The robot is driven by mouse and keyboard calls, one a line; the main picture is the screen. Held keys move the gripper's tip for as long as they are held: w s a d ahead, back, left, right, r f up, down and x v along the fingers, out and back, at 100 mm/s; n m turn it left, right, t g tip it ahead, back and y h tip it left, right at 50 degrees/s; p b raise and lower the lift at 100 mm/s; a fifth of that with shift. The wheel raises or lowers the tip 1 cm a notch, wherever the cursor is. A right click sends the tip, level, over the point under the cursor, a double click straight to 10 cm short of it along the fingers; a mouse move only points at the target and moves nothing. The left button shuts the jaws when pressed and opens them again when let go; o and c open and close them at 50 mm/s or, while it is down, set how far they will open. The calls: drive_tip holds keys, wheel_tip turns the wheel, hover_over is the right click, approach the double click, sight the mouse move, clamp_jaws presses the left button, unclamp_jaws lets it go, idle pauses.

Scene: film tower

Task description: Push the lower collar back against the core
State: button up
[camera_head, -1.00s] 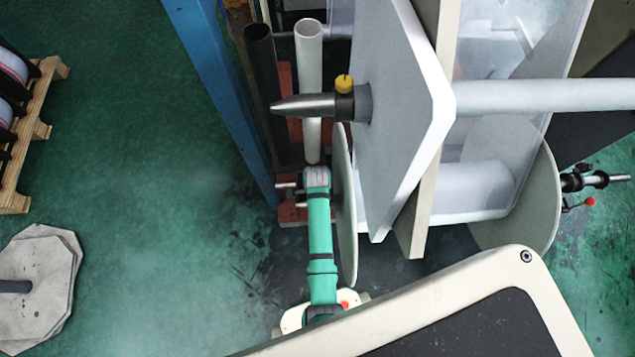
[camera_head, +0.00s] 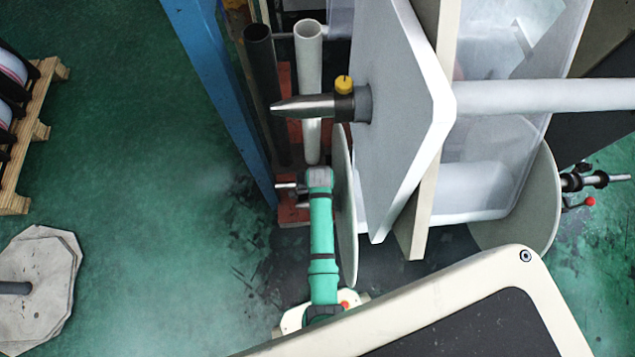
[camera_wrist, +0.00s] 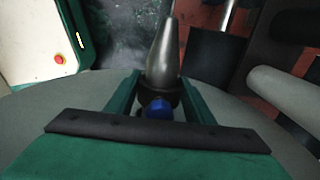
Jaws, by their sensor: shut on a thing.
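The lower collar (camera_wrist: 157,98) is a dark ring with a blue knob (camera_wrist: 158,109), on a shaft with a tapered metal tip (camera_wrist: 164,55), in the wrist view. My gripper (camera_wrist: 161,88) has its two green fingers on either side of the collar, shut on it. The grey-green disc (camera_wrist: 235,110) lies behind the collar; the disc also shows edge-on in the head view (camera_head: 345,225). The core behind it is hidden, so I cannot tell whether the collar touches it. In the head view my green wrist (camera_head: 319,180) hides the collar.
An upper shaft with a dark collar and yellow knob (camera_head: 344,84) sticks out left above my wrist. A blue post (camera_head: 225,100) and upright black (camera_head: 262,90) and white tubes (camera_head: 308,75) stand close left. A white angled panel (camera_head: 400,130) is right.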

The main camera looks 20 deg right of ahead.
drive_tip(key=shift+s+d, duration=0.2)
drive_tip(key=shift+d, duration=0.5)
drive_tip(key=shift+s+d, duration=0.15)
drive_tip(key=shift+d, duration=0.3)
drive_tip(key=shift+d, duration=0.45)
drive_tip(key=o, duration=1.5)
drive_tip(key=shift+s+d, duration=0.1)
drive_tip(key=shift+s, duration=0.1)
drive_tip(key=shift+r, duration=0.1)
wheel_tip(320, 180, up, 11)
drive_tip(key=shift+f, duration=0.2)
